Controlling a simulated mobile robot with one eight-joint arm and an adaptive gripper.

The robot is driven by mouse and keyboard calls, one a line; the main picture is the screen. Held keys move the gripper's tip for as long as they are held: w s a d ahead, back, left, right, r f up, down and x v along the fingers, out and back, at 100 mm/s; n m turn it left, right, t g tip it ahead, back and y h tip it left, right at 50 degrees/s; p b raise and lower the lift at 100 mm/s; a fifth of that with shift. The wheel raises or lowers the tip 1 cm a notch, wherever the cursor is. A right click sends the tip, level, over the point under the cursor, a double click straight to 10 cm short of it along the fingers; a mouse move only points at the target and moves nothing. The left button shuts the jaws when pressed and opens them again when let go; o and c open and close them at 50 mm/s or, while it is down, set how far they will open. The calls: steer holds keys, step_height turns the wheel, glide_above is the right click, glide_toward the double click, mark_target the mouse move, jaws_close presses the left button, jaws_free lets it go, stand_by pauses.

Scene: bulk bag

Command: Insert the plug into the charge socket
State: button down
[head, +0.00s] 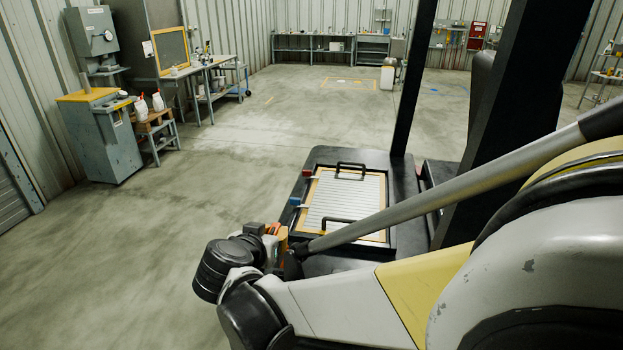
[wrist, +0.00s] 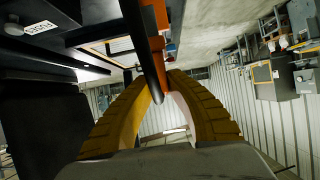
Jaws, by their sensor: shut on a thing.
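My gripper (wrist: 158,84) has its two yellow ribbed fingers closed toward each other in the wrist view. Between and beyond the fingertips are an orange-red part (wrist: 158,20), which looks like the plug, and a thick black cable (wrist: 144,45). The fingers hide part of the held thing. In the head view my gripper (head: 278,236) is at the near left corner of a black machine deck (head: 325,156), with orange showing beside it. A blue fitting (head: 295,201) and a red fitting (head: 306,173) sit on the deck's left edge. I cannot tell which part is the charge socket.
A pale ribbed panel (head: 345,200) with a yellow frame and black handles lies in the deck. A black mast (head: 410,90) rises behind it. Open concrete floor (head: 210,200) lies left. A grey cabinet (head: 100,135) and workbench (head: 205,66) stand along the left wall.

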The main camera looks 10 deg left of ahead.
steer(key=shift+f, duration=0.1)
steer(key=shift+f+b, duration=2.45)
steer(key=shift+f, duration=0.35)
steer(key=shift+f, duration=0.1)
steer(key=shift+f+b, duration=2.25)
steer(key=shift+f, duration=0.15)
steer(key=c, duration=1.4)
jaws_free()
steer(key=shift+o, duration=0.2)
